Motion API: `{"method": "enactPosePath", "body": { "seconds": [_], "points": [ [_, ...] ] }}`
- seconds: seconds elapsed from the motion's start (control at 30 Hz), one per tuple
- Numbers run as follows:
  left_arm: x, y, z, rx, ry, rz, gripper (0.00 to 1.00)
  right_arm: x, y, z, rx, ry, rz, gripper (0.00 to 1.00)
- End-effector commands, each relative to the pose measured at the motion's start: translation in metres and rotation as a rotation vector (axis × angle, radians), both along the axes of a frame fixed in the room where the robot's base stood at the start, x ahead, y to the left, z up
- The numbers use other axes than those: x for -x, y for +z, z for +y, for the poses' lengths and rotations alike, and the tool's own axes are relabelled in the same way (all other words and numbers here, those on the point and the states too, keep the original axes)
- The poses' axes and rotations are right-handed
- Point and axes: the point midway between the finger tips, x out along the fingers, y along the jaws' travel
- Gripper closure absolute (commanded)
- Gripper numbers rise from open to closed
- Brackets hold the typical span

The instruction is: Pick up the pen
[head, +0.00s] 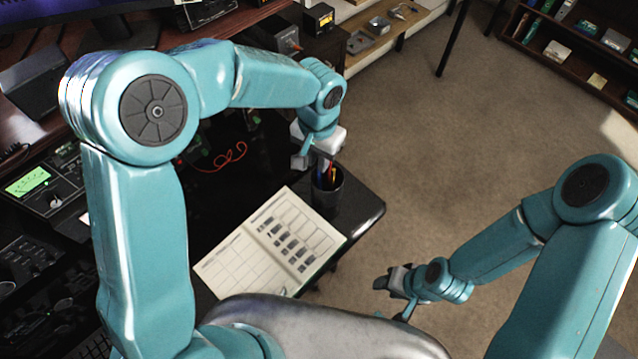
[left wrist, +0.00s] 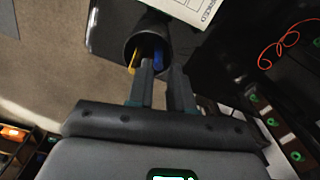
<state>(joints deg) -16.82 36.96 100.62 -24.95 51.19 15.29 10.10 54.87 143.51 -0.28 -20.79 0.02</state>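A dark pen cup (head: 327,190) stands on the desk's corner with several pens (head: 323,172) in it. Red, blue and yellow show in the head view. In the left wrist view the cup (left wrist: 147,38) has a yellow pen (left wrist: 134,54) and a blue one (left wrist: 157,54). My left gripper (head: 322,152) is right above the cup. Its two fingers (left wrist: 162,68) are apart, with their tips at the cup's mouth. I cannot tell whether they touch a pen. My right gripper (head: 390,284) is low at the right, away from the desk, and its opening is unclear.
An open notebook (head: 272,243) lies beside the cup on the dark desk (head: 366,208). A red cable (head: 225,158) lies behind it. Radio equipment (head: 45,190) fills the left side. A shelf (head: 575,45) stands far right, with open carpet (head: 440,130) between.

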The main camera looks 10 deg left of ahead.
Motion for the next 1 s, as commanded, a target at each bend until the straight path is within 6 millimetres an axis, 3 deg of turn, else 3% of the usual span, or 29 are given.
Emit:
{"method": "enactPosePath", "body": {
  "seconds": [0.3, 0.53, 0.6, 1.0],
  "points": [
    [-0.004, -0.049, -0.001, 0.000, 0.001, 0.002, 0.79, 0.000, -0.032, 0.000, 0.000, 0.000, 0.000, 0.57],
    [-0.005, -0.047, -0.001, 0.001, 0.001, 0.000, 0.79, 0.000, -0.029, 0.000, 0.000, 0.000, 0.000, 0.57],
    [-0.004, -0.047, -0.001, 0.001, 0.001, 0.000, 1.00, 0.000, -0.029, 0.000, 0.000, 0.000, 0.000, 0.57],
    [-0.005, -0.045, -0.001, 0.000, 0.001, 0.000, 1.00, 0.000, -0.030, 0.000, 0.000, 0.000, 0.000, 0.57]
  ]
}}
